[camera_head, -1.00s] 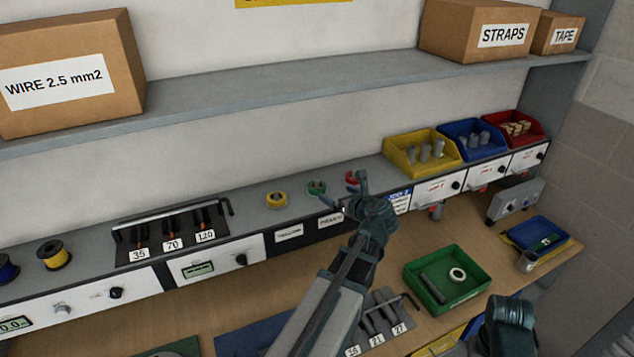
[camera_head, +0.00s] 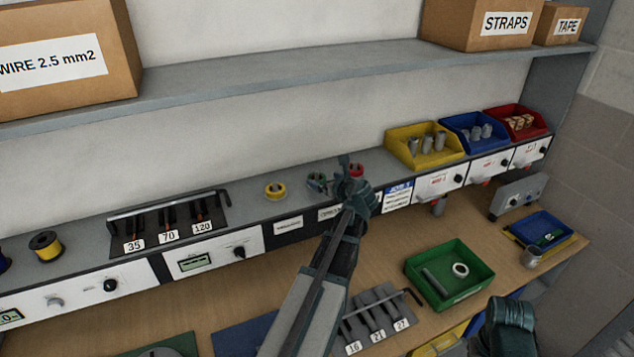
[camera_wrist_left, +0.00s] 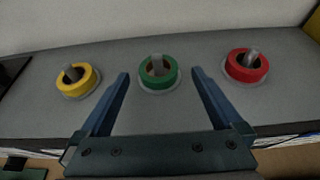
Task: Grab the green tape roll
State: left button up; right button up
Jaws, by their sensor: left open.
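The green tape roll (camera_wrist_left: 158,72) sits around a grey peg on the ledge. In the wrist view it lies centred, just beyond and between the tips of my open left gripper (camera_wrist_left: 161,76). In the head view the green roll (camera_head: 316,179) is partly hidden by my left gripper (camera_head: 332,176). The jaws look empty, and I cannot tell whether they touch the roll. Part of my right arm's end (camera_head: 506,325) shows at the lower right, its fingers not clear.
A yellow tape roll (camera_wrist_left: 77,80) and a red tape roll (camera_wrist_left: 246,65) stand on pegs either side. The wall lies behind the ledge (camera_head: 245,205). A shelf (camera_head: 270,85) overhangs above. A green tray (camera_head: 484,270) sits on the bench below.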

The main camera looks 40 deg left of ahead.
aim_at(318, 177)
pick_arm(q)
jog(key=b+x, duration=0.1)
jog(key=x, duration=0.3)
jog(key=shift+a+f+b, duration=0.25)
jog(key=shift+f+b, duration=0.05)
jog(key=shift+b, duration=0.05)
jog(key=shift+r, duration=0.1)
jog(key=shift+c, duration=0.6)
jog(key=c, duration=1.3)
notch_tip(318, 177, up, 10)
jog(key=p, duration=1)
